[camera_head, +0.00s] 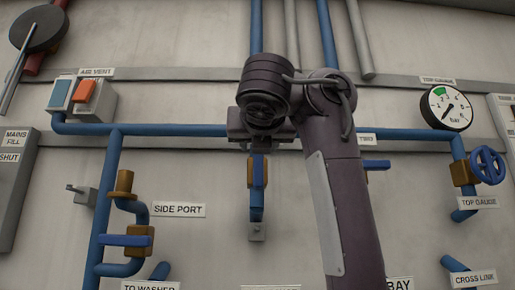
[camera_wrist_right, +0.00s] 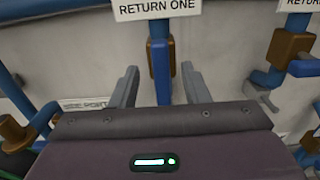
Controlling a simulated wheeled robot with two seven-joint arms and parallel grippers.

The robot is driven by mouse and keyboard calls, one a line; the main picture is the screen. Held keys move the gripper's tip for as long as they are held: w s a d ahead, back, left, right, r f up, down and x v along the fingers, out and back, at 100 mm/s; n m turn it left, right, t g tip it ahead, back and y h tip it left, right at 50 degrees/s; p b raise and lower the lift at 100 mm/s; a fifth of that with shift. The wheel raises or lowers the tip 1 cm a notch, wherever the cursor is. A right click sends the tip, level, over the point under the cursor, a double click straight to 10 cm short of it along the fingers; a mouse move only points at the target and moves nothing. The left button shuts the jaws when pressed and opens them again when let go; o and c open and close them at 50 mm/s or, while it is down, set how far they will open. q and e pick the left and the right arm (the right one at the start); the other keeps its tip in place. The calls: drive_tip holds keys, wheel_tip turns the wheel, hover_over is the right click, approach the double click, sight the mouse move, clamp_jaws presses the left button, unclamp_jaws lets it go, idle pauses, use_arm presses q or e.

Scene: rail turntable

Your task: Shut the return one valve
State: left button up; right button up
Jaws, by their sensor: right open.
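The return one valve (camera_wrist_right: 162,62) is in the right wrist view, under a white RETURN ONE label (camera_wrist_right: 158,8). It has a blue lever standing vertical, in line with its blue pipe, and a brown body mostly behind it. In the head view the valve (camera_head: 257,172) shows just below my right gripper (camera_head: 262,142), which hides its upper part and label. In the wrist view my right gripper (camera_wrist_right: 160,72) is open, with one finger on each side of the lever and gaps between. My left gripper is not in view.
Another brown valve (camera_wrist_right: 288,48) with a blue lever is to the right. The side port valve (camera_head: 128,240) is at lower left, its lever horizontal. A gauge (camera_head: 445,108) and a blue handwheel (camera_head: 487,165) are at right. A blue pipe (camera_head: 190,130) crosses the wall.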

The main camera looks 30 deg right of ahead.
sight(258, 188)
drive_tip(key=p+x, duration=0.3)
drive_tip(key=x, duration=0.3)
drive_tip(key=shift+d+f, duration=0.1)
drive_tip(key=shift+s+a, duration=0.15)
drive_tip(key=shift+a, duration=0.15)
clamp_jaws()
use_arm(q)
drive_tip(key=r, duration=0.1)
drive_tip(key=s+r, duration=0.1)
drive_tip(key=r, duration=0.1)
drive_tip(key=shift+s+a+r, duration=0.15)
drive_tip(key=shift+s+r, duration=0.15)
